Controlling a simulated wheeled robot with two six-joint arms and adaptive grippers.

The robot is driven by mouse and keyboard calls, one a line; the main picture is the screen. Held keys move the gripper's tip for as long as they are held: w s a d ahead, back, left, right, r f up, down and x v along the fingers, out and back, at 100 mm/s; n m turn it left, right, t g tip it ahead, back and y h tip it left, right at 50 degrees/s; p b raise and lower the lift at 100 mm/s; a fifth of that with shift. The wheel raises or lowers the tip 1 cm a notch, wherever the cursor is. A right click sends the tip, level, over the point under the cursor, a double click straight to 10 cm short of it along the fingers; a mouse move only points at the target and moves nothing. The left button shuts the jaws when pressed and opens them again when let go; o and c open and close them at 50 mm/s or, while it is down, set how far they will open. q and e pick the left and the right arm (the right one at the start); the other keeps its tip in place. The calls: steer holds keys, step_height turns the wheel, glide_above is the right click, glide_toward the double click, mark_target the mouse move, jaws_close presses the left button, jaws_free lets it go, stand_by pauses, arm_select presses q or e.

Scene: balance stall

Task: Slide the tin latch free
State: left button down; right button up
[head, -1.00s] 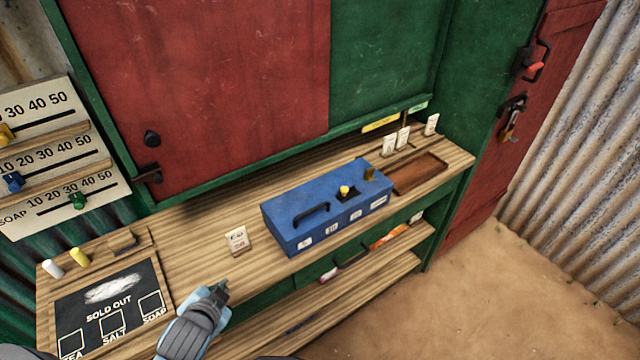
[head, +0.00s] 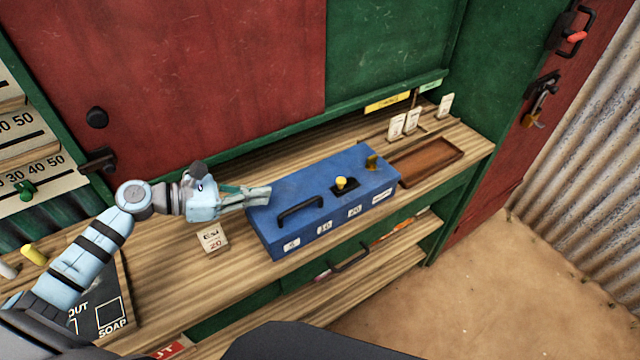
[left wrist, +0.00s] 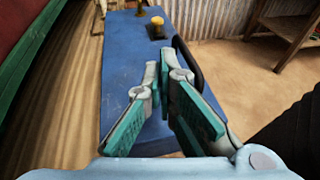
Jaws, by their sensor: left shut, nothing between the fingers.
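The blue tin (head: 335,183) sits on the wooden counter, with a black handle (head: 299,209) near its front left. A yellow knob (head: 341,182) stands on a dark plate on its lid, and a brass latch piece (head: 372,163) stands at its right back edge. My left gripper (head: 268,196) is shut and empty over the left end of the lid. In the left wrist view the fingers (left wrist: 162,72) meet in front of the blue lid, with the yellow knob (left wrist: 157,21) beyond them. Whether the fingertips touch the lid I cannot tell. My right gripper does not show.
The chalkboard (head: 100,305) is partly behind my left arm.

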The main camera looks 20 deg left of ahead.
arm_select(q)
steer(key=p, duration=0.1)
glide_toward(321, 193)
steer(key=shift+w+d+r, duration=0.7)
steer(key=shift+w, duration=0.2)
steer(key=x, duration=0.2)
steer(key=p+x, duration=0.1)
steer(key=x, duration=0.1)
steer(key=r+x, duration=0.1)
steer(key=x, duration=0.1)
steer(key=shift+d, duration=0.6)
steer(key=shift+w+d+f, duration=0.1)
steer(key=shift+w+d, duration=0.05)
steer(key=shift+w+f, duration=0.1)
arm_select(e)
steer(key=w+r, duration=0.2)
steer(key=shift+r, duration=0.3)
